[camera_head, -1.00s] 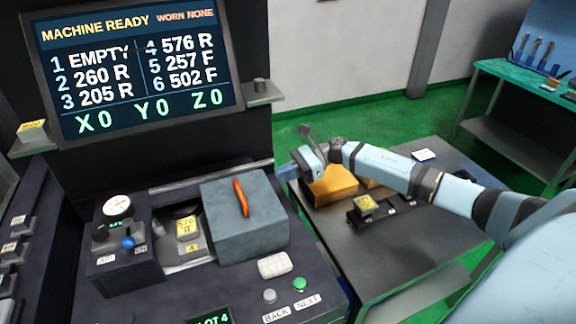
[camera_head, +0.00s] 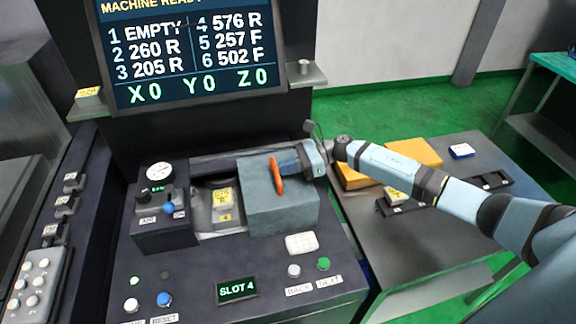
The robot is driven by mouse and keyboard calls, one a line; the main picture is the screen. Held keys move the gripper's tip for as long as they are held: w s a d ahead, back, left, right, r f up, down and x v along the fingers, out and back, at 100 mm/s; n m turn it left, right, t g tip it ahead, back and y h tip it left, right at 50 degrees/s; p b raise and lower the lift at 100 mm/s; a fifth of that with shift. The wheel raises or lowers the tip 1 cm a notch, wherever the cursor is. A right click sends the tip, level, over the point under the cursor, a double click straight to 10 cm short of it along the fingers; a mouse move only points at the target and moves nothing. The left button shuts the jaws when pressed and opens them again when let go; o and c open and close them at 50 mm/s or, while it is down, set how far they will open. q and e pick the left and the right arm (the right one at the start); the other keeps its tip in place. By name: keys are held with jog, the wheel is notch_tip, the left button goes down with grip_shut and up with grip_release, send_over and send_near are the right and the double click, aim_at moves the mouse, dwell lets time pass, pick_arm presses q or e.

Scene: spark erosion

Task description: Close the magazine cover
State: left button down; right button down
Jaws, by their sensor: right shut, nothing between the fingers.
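The magazine cover (camera_head: 282,209) is a grey-blue box-shaped cover with an upright orange handle (camera_head: 277,176). It sits over the right part of the magazine on the machine's console. To its left, the magazine opening (camera_head: 205,222) is uncovered and shows a yellow-labelled holder (camera_head: 223,198) marked 4. My right gripper (camera_head: 284,163) reaches in from the right above the cover, its fingertips at the orange handle. The fingers look closed with nothing between them; I cannot tell whether they touch the handle. My left gripper is out of view.
A gauge box (camera_head: 160,220) with a blue knob stands left of the opening. The console has a SLOT 4 display (camera_head: 237,289) and several buttons. The screen (camera_head: 195,55) stands behind. A side table (camera_head: 420,240) at right holds orange boxes (camera_head: 414,152) and labelled holders.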

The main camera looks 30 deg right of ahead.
jog(key=r+b+x, duration=0.1)
jog(key=b+x, duration=0.1)
jog(key=x, duration=0.3)
jog(key=r+b+x, duration=0.1)
jog(key=b+x, duration=0.1)
jog(key=x, duration=0.3)
jog(key=r+b+x, duration=0.1)
jog(key=b+x, duration=0.1)
jog(key=x, duration=0.3)
jog(key=shift+w+a+b, duration=0.1)
jog(key=shift+a+b, duration=0.3)
jog(key=shift+a, duration=0.15)
jog(key=shift+r, duration=0.1)
